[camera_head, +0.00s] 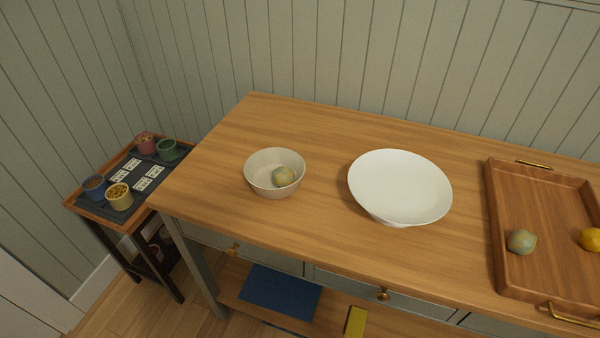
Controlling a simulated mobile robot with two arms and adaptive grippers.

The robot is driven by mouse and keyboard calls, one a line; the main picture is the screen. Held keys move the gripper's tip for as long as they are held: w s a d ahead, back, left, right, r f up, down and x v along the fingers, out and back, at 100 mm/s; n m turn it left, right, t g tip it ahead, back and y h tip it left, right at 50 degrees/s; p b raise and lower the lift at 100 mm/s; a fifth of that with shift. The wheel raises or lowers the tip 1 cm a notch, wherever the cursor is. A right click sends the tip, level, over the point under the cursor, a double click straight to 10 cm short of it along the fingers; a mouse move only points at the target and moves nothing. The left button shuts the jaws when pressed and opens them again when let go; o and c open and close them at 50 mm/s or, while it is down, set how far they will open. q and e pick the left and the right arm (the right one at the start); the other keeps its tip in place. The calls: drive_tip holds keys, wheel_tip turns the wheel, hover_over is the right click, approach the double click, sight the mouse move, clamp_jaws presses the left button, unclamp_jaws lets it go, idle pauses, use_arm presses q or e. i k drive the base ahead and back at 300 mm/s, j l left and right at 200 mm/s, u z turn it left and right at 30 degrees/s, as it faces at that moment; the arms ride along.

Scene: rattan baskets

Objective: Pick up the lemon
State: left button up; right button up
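A yellow fruit that looks like the lemon (592,239) lies in the wooden tray (545,192) on the right of the table. It is cut off by the picture's right edge. A grey-green round fruit (521,242) lies in the same tray, to its left and apart from it. Neither of my grippers shows in the head view.
A wide white bowl (400,185), empty, stands between the small bowl and the tray on the wooden table (320,125). A low side stand (78,204) with several small pots is at the left. The table's left end is clear.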

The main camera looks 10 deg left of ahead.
sight(523, 242)
drive_tip(key=z, duration=1.35)
drive_tip(key=u, duration=1.75)
drive_tip(key=z, duration=1.7)
